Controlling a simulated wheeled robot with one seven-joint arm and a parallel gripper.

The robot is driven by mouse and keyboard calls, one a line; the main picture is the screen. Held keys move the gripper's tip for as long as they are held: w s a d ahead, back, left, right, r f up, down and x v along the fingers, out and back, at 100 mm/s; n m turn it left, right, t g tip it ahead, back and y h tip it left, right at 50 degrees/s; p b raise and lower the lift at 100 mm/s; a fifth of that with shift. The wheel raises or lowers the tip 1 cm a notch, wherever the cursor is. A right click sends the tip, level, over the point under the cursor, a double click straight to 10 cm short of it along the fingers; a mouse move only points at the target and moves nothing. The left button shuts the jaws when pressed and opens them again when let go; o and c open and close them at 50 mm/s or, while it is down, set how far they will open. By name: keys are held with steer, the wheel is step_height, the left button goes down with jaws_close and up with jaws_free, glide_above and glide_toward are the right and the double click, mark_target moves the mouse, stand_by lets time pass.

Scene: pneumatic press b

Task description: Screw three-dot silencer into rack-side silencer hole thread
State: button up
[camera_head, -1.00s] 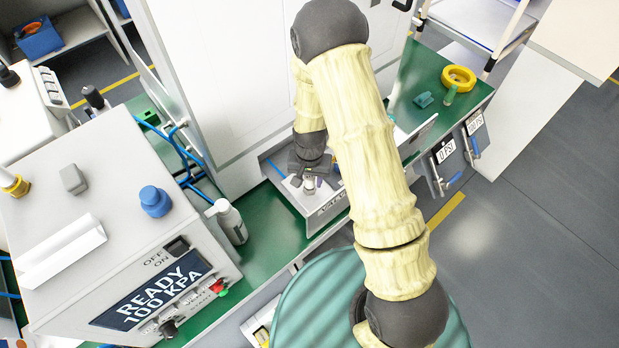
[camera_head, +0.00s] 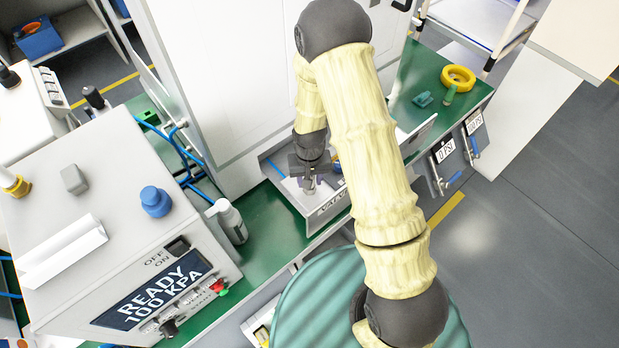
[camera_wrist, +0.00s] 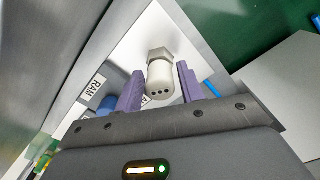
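The silencer (camera_wrist: 160,80), a pale cylinder with a hex collar and three dark dots on its end, sits between the two purple fingers of my gripper (camera_wrist: 161,80) in the wrist view. Its dotted end faces the camera and its hex collar points away, toward a light plate. Narrow gaps seem to show on both sides, so my gripper looks open around it. In the head view my gripper (camera_head: 309,183) is low over the pale valve stand (camera_head: 327,204). The hole and thread are hidden, so I cannot tell how deep the silencer sits.
A "RAM" label (camera_wrist: 98,86) and a blue fitting (camera_wrist: 107,104) lie left of the fingers. A white spray bottle (camera_head: 229,222) stands left of the stand on the green bench (camera_head: 270,225). A white cabinet wall (camera_head: 220,75) rises close behind.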

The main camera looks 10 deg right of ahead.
steer(key=shift+n, duration=0.9)
steer(key=shift+n, duration=0.8)
steer(key=c, duration=0.5)
steer(key=shift+m, duration=0.9)
steer(key=shift+c, duration=0.2)
steer(key=shift+m, duration=0.8)
steer(key=shift+m+p, duration=0.35)
steer(key=shift+m, duration=0.55)
